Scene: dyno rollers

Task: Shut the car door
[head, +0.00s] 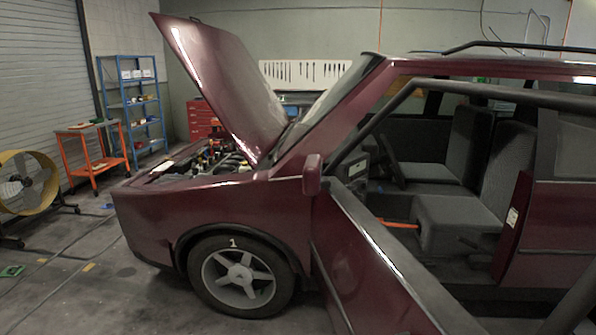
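The dark red car (215,200) stands side-on, its front toward the left. Its front door (362,262) is open and swings out toward me at the lower middle and right. The door's dark window frame (470,90) runs across the upper right, and the side mirror (312,175) is near its front edge. Through the opening the grey front seat (455,225) and the red pillar with a white label (512,217) show. The lower and rear parts of the door are cut off by the picture edge. Neither of my grippers is in view.
The raised hood (215,85) stands open over the engine bay. A yellow fan (27,183), an orange cart (95,155), a blue shelf (133,105) and a red tool chest (203,120) stand behind and left. Cables (60,250) lie on the floor at left.

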